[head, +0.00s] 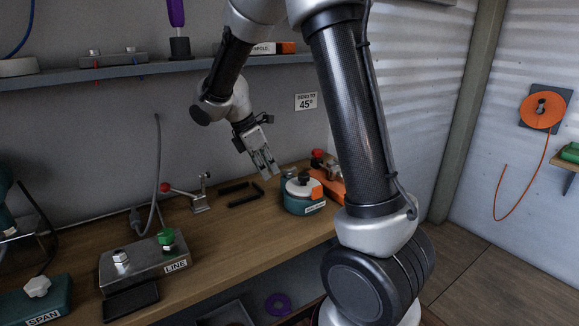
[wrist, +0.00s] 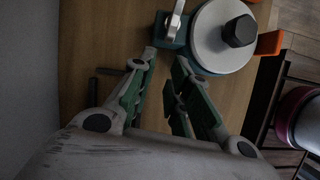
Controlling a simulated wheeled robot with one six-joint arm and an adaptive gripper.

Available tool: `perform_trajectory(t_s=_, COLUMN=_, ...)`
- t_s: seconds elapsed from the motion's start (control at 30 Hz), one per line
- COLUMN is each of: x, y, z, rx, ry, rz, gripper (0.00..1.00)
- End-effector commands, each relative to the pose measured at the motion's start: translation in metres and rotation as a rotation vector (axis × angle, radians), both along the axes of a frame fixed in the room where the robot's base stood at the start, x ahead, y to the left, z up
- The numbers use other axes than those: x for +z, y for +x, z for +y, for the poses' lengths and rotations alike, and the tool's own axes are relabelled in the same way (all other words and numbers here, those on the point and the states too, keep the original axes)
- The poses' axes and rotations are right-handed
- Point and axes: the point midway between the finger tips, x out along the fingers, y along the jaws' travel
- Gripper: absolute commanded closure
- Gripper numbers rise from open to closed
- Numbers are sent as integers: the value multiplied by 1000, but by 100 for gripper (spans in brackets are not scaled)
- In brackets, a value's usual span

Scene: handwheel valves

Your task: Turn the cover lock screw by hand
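A round teal housing with a pale cover (head: 304,188) stands on the bench, with a black knob (head: 303,177) on top and an orange piece at its side. In the wrist view the cover (wrist: 213,48) and the black knob (wrist: 240,31) show at upper right. A silver wing-like screw (wrist: 175,22) sits on a teal lug at the cover's left edge; I cannot tell for sure that it is the cover lock screw. My gripper (head: 264,168) is above the bench, left of the housing. Its fingers (wrist: 165,60) are apart and empty, short of the silver screw.
Black bars (head: 240,193) lie left of the housing. A red-knobbed clamp (head: 196,195), a LINE block (head: 145,262) and a SPAN box (head: 40,299) stand further left. An orange device with a red knob (head: 325,170) stands behind the housing. A shelf (head: 140,70) runs above.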

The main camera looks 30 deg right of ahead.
Motion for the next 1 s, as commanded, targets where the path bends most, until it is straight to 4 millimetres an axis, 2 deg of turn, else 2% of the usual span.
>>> perform_trajectory(t_s=0.03, x=0, y=-2, z=-13, rx=-6, ry=0, rz=-1, gripper=82)
perform_trajectory(t_s=0.2, x=0, y=-6, z=-47, rx=-6, ry=0, rz=-1, gripper=82)
perform_trajectory(t_s=0.37, x=0, y=-8, z=-69, rx=-4, ry=0, rz=-2, gripper=82)
perform_trajectory(t_s=0.5, x=-10, y=-8, z=-71, rx=-2, ry=0, rz=1, gripper=82)
perform_trajectory(t_s=0.77, x=-11, y=-8, z=-71, rx=-1, ry=0, rz=0, gripper=82)
perform_trajectory(t_s=0.9, x=-11, y=-8, z=-71, rx=-2, ry=0, rz=-1, gripper=100)
perform_trajectory(t_s=1.0, x=-11, y=-8, z=-71, rx=-2, ry=0, rz=-1, gripper=100)
